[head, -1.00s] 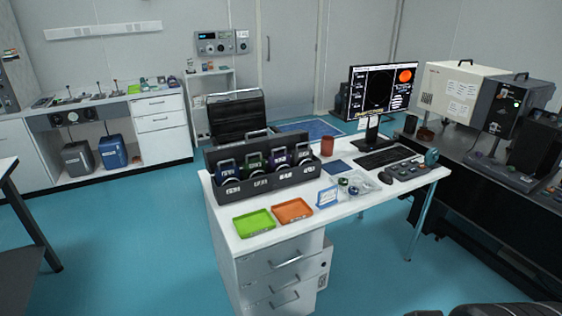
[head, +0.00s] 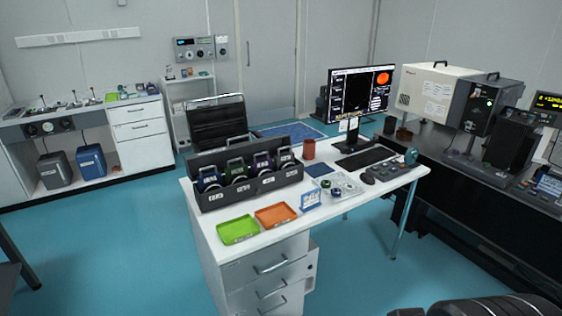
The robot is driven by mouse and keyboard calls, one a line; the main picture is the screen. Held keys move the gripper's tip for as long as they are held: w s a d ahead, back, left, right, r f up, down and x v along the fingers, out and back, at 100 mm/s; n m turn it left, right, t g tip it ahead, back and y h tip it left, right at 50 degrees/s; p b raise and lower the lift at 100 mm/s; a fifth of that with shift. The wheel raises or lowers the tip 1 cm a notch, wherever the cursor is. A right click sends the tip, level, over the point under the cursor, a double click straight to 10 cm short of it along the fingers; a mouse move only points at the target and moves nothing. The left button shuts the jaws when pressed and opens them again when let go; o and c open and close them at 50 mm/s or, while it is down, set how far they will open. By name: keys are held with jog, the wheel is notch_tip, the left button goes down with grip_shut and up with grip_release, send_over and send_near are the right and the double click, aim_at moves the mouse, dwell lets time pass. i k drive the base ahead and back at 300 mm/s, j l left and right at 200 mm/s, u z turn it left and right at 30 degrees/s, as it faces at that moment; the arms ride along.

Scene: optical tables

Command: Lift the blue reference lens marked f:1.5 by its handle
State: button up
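A dark lens case (head: 246,190) stands on the white desk and holds several handled lenses in a row. The leftmost lens (head: 209,180) looks blue, the one beside it (head: 238,172) green, the third (head: 262,163) purple. The rightmost lens (head: 284,157) looks bluish. Their markings are too small to read, so I cannot tell which is f:1.5. Grey handles stand up from the lenses, and the case front hides their lower parts. My gripper does not show clearly; only dark parts of my own body show at the bottom right.
Green (head: 238,229) and orange (head: 275,216) trays lie in front of the case. A blue-white sign (head: 311,199), clear dish (head: 345,187), red-brown cup (head: 309,149), monitor (head: 358,95) and keyboard (head: 365,157) share the desk (head: 205,220). Open floor (head: 110,250) lies to the left.

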aim_at(211, 181)
jog(key=i+j+z, duration=0.1)
jog(key=i+j, duration=0.2)
jog(key=j, duration=0.15)
jog(key=i+j+z, duration=0.1)
jog(key=i+j, duration=0.2)
jog(key=j, duration=0.2)
jog(key=i+j+z, duration=0.1)
jog(key=i+j, duration=0.15)
jog(key=j, duration=0.25)
jog(key=i+j+z, duration=0.15)
jog(key=j, duration=0.4)
jog(key=i+j+z, duration=0.1)
jog(key=i+j, duration=0.25)
jog(key=j, duration=0.2)
jog(key=i+j+z, duration=0.1)
jog(key=j, duration=0.45)
jog(key=i+j+z, duration=0.1)
jog(key=i+j, duration=0.15)
jog(key=j, duration=0.35)
jog(key=i+j+z, duration=0.1)
jog(key=j, duration=0.5)
jog(key=i, duration=0.05)
